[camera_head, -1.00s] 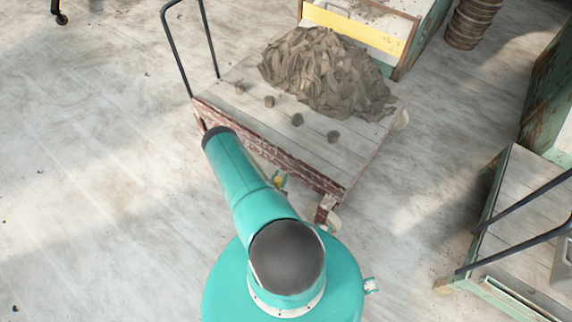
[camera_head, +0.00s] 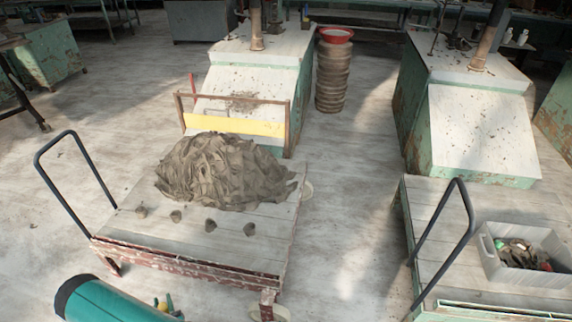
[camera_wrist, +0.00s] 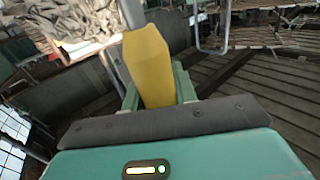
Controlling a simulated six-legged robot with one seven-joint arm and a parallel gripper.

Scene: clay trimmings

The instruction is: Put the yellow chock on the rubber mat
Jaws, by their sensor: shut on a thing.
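The yellow chock (camera_wrist: 150,65) stands between the green fingers of my gripper (camera_wrist: 157,92) in the wrist view, and the fingers are shut on it. In the head view my gripper (camera_head: 166,304) shows small at the bottom left beside my teal arm, in front of the low cart, with a bit of yellow at it. I cannot make out a rubber mat for sure in either view.
A low wooden cart (camera_head: 265,245) carries a heap of clay trimmings (camera_head: 222,172) and several small clay lumps. Another cart (camera_head: 435,250) at right holds a grey crate (camera_head: 490,262) of mixed items. Green-sided benches stand behind. The floor between the carts is clear.

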